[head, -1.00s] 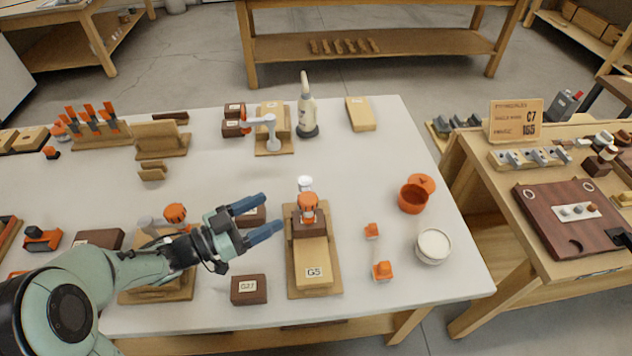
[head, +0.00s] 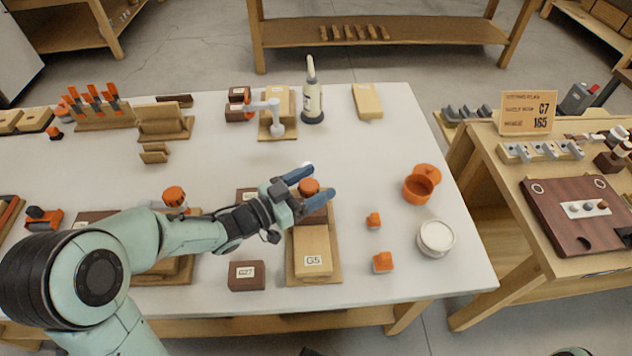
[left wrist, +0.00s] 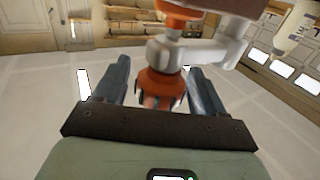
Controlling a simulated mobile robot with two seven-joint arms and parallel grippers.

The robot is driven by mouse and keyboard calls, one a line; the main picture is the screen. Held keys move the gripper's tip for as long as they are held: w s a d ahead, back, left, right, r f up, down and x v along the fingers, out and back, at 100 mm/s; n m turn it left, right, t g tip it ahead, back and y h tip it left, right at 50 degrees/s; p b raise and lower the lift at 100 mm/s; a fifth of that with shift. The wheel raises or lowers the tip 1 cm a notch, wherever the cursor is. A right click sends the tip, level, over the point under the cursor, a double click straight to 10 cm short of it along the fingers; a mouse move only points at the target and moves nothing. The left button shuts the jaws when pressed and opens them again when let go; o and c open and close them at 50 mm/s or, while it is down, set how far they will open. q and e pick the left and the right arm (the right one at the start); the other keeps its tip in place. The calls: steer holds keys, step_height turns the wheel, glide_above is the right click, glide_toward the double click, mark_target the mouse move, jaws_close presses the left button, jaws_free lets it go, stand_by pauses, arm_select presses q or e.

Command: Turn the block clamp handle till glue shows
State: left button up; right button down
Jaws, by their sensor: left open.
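The block clamp on the G5 board (head: 313,255) has an orange handle (head: 309,186) at its top, above a dark block. My left gripper (head: 318,184) is open with its blue fingers on either side of this handle. In the left wrist view, the orange handle (left wrist: 160,88) sits between the two open fingers (left wrist: 162,85), and a grey clamp arm shows behind it. I cannot tell whether the fingers touch the handle. No glue is visible at the joint, which my gripper partly hides. My right gripper is not in view.
A dark G27 block (head: 248,275) lies left of the G5 board. Another orange-handled clamp (head: 175,197) stands behind my left arm. To the right are small orange pieces (head: 383,262), a white-filled pot (head: 436,238) and an orange cup (head: 418,187). A glue bottle (head: 312,100) stands behind.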

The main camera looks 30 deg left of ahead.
arm_select(q)
steer(key=shift+w+d, duration=0.25)
steer(key=shift+w, duration=0.15)
steer(key=shift+c, duration=0.4)
steer(key=c, duration=0.9)
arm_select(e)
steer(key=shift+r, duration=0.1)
arm_select(q)
steer(key=m+g+h+p, duration=0.2)
steer(key=h, duration=0.1)
steer(key=shift+s+d+r, duration=0.1)
steer(key=shift+s+d+m+g+h+p, duration=0.1)
steer(key=shift+s+m+g+h+p, duration=0.05)
steer(key=shift+m+g+h+p, duration=0.85)
steer(key=shift+s+d+m+g+h+p, duration=0.1)
steer(key=shift+m+g+h+p, duration=0.6)
steer(key=shift+m+g+h, duration=0.45)
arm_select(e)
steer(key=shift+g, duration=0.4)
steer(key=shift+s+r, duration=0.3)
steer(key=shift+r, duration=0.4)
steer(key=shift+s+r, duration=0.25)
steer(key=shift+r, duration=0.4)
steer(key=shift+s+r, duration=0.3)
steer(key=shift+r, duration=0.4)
arm_select(q)
steer(key=shift+g, duration=0.35)
